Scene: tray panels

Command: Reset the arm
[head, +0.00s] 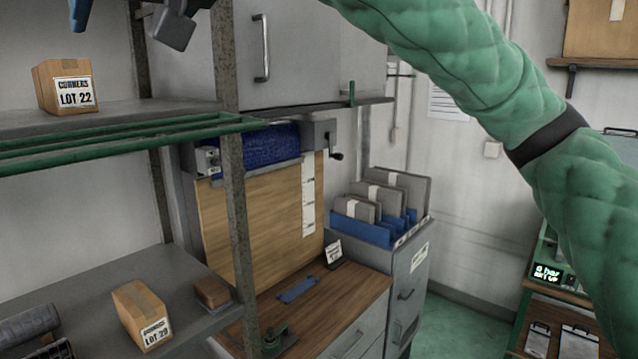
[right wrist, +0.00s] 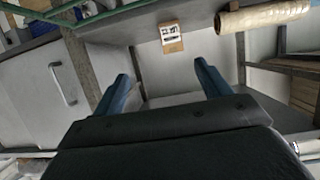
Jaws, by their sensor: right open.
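My right arm, in a green padded sleeve, comes in from the right and crosses the top of the head view. Only a blue finger of my right gripper (head: 80,12) shows there, cut off by the top edge, above the shelf with the LOT 22 box (head: 58,87). In the right wrist view, my right gripper (right wrist: 162,74) is open, its two blue fingers wide apart with nothing between them. A labelled cardboard box (right wrist: 172,42) shows beyond the fingers, apart from them. My left gripper is not in view.
The rack's green rail (head: 120,139) and upright post (head: 236,230) stand at left. Below are the LOT 20 box (head: 143,312) and a wooden bench (head: 335,300). A file cabinet (head: 405,275) stands right of it. A film roll (right wrist: 262,16) lies near the gripper's view of the shelf.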

